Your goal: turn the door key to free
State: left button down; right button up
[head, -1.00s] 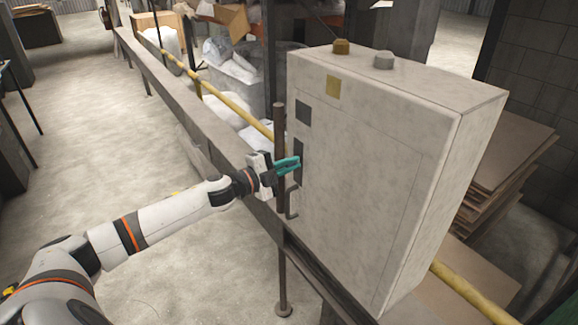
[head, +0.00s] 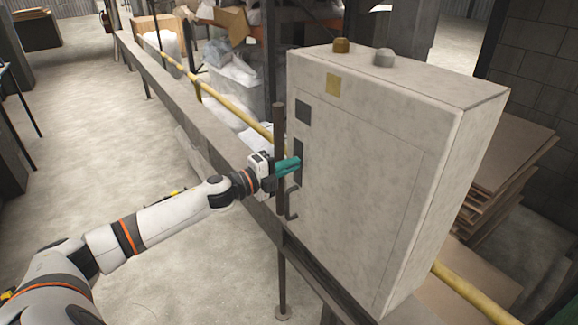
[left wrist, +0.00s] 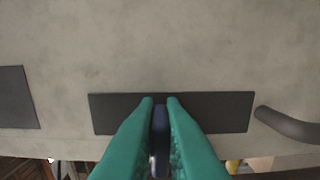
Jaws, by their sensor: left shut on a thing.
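The key (left wrist: 159,135) is a small dark bluish piece between the teal fingers of my left gripper (left wrist: 160,101) in the left wrist view. The gripper is shut on it, in front of a dark rectangular plate (left wrist: 219,110) on the cabinet face. In the head view my left gripper (head: 297,164) reaches the left side of the pale grey cabinet door (head: 360,190), at the dark plate (head: 299,146). The fingers hide the key there, and its tip is hidden in both views. My right gripper is not in view.
A bent grey handle (head: 290,205) sits just below the plate; it also shows at right in the left wrist view (left wrist: 285,124). An upright brown post (head: 280,140) stands close beside the gripper. A yellow pipe (head: 235,108) and rail run behind. Open floor lies left.

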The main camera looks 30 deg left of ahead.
pick_arm(q)
jog(key=c, duration=1.5)
grip_release()
jog(key=shift+s+a+f, duration=0.2)
jog(key=shift+s+a, duration=0.05)
jog(key=shift+s, duration=0.25)
jog(key=shift+b+v, duration=0.9)
jog(key=shift+v, duration=4.55)
jog(key=shift+r, duration=0.1)
